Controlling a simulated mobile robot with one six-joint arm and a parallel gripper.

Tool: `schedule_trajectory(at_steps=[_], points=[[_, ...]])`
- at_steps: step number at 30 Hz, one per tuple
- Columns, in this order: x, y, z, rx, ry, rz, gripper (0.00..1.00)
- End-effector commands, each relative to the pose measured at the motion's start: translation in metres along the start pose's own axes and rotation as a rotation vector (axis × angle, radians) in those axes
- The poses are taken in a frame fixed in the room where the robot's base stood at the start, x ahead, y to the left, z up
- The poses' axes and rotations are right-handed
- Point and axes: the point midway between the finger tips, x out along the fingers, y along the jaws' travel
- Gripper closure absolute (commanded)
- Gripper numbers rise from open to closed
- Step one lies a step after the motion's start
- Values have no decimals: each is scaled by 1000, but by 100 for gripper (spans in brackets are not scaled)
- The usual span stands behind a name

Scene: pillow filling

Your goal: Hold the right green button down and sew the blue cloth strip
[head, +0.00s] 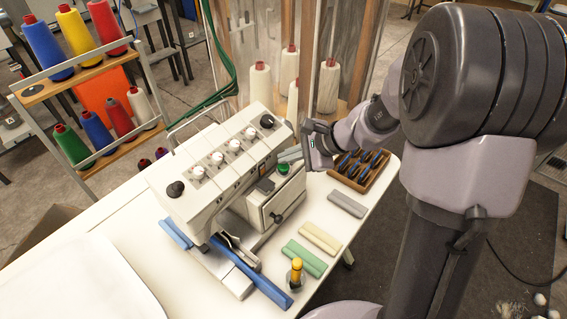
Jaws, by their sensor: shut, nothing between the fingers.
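The sewing machine (215,160) stands on the white table, white with several knobs along its top. The blue cloth strip (262,284) runs from the machine's front foot toward the table's front edge. Another blue piece (176,233) shows at the machine's left; whether it is the same strip is hidden.
Grey (347,204), cream (320,237) and green (304,257) strips lie right of the machine. A small orange-capped bottle (296,273) stands near the front edge. White thread cones (328,86) stand at the back.

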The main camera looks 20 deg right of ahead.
Motion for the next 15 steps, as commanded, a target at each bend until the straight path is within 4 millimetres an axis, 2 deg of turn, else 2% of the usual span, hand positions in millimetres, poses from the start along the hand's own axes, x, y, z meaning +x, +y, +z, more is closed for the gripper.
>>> schedule_trajectory(at_steps=[15], points=[[-9, -7, 7, 2, 0, -1, 100]])
